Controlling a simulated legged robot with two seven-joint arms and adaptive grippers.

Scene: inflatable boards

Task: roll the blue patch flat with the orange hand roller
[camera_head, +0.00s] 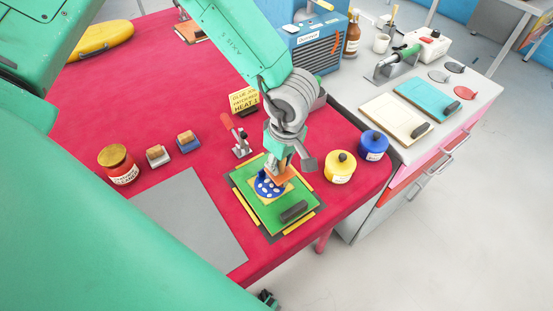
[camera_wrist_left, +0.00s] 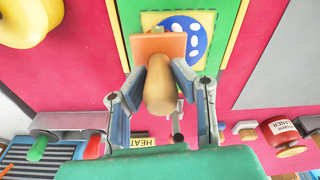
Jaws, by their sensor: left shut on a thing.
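My left gripper (camera_head: 284,160) is shut on the wooden handle (camera_wrist_left: 161,88) of the orange hand roller (camera_head: 281,174). In the left wrist view its fingers (camera_wrist_left: 158,80) flank the handle, and the roller's orange head (camera_wrist_left: 158,46) points away from them. The round blue patch (camera_head: 268,188) with white dots lies on a cream square (camera_head: 260,199) on the green board (camera_head: 268,215). The roller head covers part of the patch (camera_wrist_left: 194,35) in both views; I cannot tell whether it touches it. My right gripper is not in view.
A dark block (camera_head: 293,211) lies on the board's near part. A red-handled clamp (camera_head: 237,137) stands behind it. Yellow (camera_head: 340,168) and blue (camera_head: 373,145) containers stand to the right. The grey sheet (camera_head: 190,222) is bare.

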